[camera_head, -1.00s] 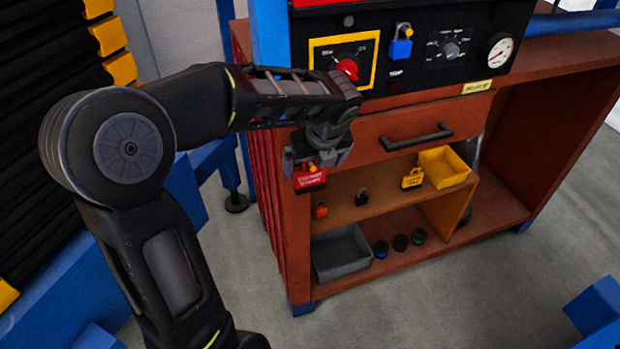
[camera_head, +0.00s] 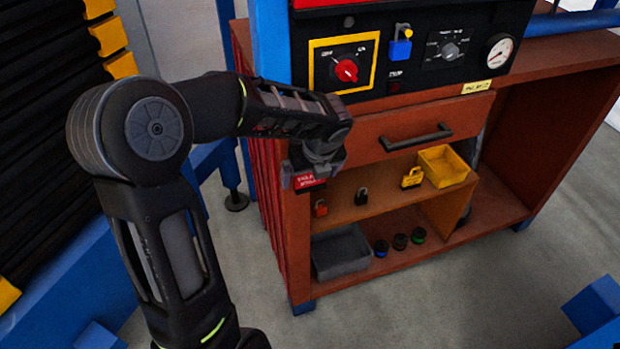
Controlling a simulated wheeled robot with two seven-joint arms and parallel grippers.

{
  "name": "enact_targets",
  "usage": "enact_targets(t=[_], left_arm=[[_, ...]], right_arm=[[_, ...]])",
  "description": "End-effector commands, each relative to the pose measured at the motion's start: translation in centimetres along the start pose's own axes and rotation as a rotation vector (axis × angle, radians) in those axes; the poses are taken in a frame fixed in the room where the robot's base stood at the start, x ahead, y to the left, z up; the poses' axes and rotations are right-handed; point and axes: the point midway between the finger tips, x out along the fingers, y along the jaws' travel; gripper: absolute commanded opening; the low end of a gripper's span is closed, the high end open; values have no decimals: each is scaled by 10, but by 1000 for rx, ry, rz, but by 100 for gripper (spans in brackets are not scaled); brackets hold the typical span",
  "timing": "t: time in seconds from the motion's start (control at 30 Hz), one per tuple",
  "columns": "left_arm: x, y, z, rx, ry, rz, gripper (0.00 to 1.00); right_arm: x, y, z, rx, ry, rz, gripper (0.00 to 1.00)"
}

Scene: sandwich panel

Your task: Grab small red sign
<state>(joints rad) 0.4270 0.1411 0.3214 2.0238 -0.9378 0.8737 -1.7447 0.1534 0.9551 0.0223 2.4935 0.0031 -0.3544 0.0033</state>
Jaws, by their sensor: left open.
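The small red sign (camera_head: 308,181) with white lettering is at the left end of the cabinet's upper shelf. Its upper part is hidden behind my left gripper (camera_head: 316,180). My left gripper points down at the sign, with its fingers open and at or just in front of the sign's top. I cannot tell whether the fingers touch it. My right gripper is not in view.
A grey bin (camera_head: 341,252) is below. A drawer handle (camera_head: 416,138) sticks out above.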

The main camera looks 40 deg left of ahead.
Motion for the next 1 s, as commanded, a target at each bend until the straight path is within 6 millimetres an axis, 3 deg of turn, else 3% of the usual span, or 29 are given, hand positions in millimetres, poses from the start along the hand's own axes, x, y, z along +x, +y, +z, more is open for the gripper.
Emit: enact_targets(t=[0.07, 0.87, 1.0], left_arm=[[0, 0, 0, 0, 0, 0, 96], [0, 0, 0, 0, 0, 0, 30], [0, 0, 0, 0, 0, 0, 30]], right_arm=[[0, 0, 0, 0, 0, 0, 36], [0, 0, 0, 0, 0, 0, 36], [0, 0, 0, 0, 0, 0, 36]])
